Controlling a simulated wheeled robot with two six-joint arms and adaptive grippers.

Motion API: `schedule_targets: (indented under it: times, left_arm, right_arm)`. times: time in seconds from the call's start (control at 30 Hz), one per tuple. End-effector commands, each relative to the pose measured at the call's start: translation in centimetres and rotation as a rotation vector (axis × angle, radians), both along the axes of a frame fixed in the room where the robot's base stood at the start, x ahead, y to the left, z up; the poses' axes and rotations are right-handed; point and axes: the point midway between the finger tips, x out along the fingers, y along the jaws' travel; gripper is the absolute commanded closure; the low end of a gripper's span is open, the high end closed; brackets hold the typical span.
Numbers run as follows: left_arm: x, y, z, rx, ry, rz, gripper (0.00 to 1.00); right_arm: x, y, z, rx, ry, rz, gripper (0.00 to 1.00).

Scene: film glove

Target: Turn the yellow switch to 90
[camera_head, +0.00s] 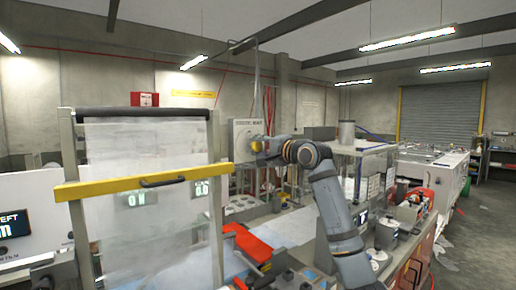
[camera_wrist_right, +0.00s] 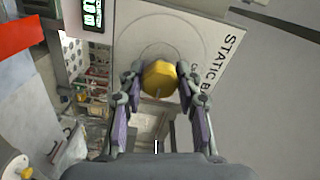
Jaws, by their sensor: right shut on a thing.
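The yellow switch (camera_wrist_right: 158,78) is a faceted knob on a pale panel (camera_wrist_right: 150,28) lettered "STATIC B…", the rest of the lettering being cut off. Circular lines surround the knob on the panel. My right gripper (camera_wrist_right: 159,82) is shut on the knob, with one finger on each side of it. In the head view, my right arm reaches left to the grey-white panel (camera_head: 241,130), and a bit of the yellow switch (camera_head: 257,146) shows at the gripper. The knob's angle against any scale cannot be read. My left gripper is not seen.
A film sheet (camera_head: 150,215) hangs in a frame with a yellow crossbar (camera_head: 130,186) at the left. A red part (camera_head: 248,243) and a clear enclosure (camera_head: 350,170) stand near my right arm. A green display (camera_wrist_right: 93,14) sits beside the panel. Open floor lies at the right.

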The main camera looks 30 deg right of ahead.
Motion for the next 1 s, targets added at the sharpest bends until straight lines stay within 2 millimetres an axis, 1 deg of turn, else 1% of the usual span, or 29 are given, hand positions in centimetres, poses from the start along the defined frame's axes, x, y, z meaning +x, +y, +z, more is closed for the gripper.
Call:
schedule_targets:
  times: [0.2, 0.23, 0.4, 0.67, 0.73, 0.83, 1.0]
  left_arm:
    - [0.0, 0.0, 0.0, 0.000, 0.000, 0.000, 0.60]
    - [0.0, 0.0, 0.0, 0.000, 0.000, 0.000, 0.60]
    - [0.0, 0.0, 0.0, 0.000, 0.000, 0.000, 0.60]
    - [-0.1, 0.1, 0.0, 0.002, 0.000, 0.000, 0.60]
    - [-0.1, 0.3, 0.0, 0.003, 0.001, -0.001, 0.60]
    - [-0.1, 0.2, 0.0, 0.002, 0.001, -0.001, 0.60]
    - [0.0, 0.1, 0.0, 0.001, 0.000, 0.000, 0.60]
  right_arm:
    - [0.0, 0.0, 0.0, 0.001, 0.001, 0.000, 0.98]
    - [0.0, 0.0, 0.0, 0.001, 0.001, 0.001, 0.65]
    - [0.0, 0.0, 0.0, 0.001, 0.001, 0.000, 0.42]
    - [0.0, 0.0, 0.0, 0.000, 0.000, 0.000, 0.42]
    - [-0.3, -0.1, 0.0, -0.001, 0.000, -0.002, 0.42]
    - [-1.6, -0.4, -0.1, -0.005, 0.001, -0.005, 0.42]
    - [-4.8, -0.6, -0.1, -0.008, 0.002, -0.005, 0.42]
